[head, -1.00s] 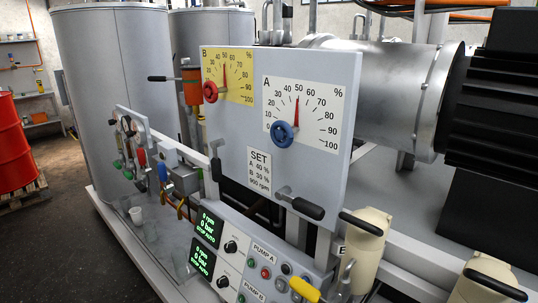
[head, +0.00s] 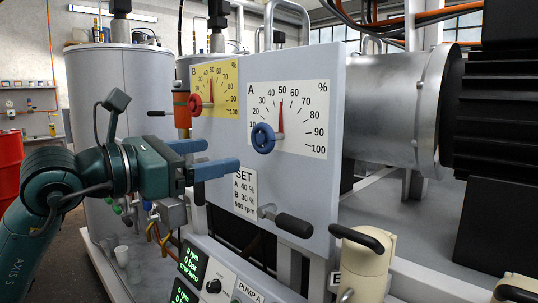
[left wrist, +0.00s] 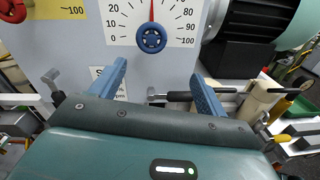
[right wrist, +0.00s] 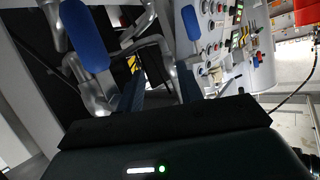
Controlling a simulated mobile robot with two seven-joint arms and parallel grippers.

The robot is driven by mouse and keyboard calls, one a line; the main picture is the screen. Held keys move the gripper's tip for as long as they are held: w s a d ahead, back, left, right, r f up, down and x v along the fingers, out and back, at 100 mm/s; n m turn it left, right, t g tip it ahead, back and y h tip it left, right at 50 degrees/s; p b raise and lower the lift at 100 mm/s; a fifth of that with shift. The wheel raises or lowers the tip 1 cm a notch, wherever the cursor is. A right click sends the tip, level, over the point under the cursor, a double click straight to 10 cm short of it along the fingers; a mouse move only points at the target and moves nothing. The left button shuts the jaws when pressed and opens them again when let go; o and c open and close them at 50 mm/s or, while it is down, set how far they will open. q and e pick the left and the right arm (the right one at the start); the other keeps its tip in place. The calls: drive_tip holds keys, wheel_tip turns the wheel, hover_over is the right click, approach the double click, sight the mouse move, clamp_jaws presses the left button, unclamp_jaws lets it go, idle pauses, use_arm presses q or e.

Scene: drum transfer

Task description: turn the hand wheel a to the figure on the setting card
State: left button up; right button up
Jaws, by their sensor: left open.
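The blue hand wheel A (head: 263,138) sits at the lower left of the white A dial (head: 312,117) on the grey panel. Its red pointer (head: 281,115) stands at about 50. The wheel also shows in the left wrist view (left wrist: 151,38), ahead of the fingertips. The setting card (head: 243,190) reads A 40 %, B 30 %, 900 rpm. My left gripper (head: 222,155) is open and empty, to the left of the wheel and apart from it. My right gripper (right wrist: 160,85) shows only in its wrist view, its fingers apart with nothing between them.
The red wheel B (head: 195,104) sits on the yellow B dial (head: 222,90) at the left. A black-gripped lever (head: 293,225) sticks out below the A dial. A cream cylinder (head: 358,265) with a black handle stands at the lower right. Blue grips (right wrist: 83,35) show near my right gripper.

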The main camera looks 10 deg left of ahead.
sight(259, 139)
use_arm(q)
drive_tip(key=shift+t+y, duration=0.3)
drive_tip(key=shift+y, duration=0.1)
drive_tip(key=p+x, duration=0.1)
drive_tip(key=x, duration=0.7)
drive_tip(key=r+p+x, duration=0.1)
drive_tip(key=x, duration=0.3)
drive_tip(key=shift+w+a+p, duration=0.25)
drive_tip(key=shift+w+p, duration=0.1)
drive_tip(key=shift+w, duration=0.2)
drive_tip(key=shift+c, duration=0.3)
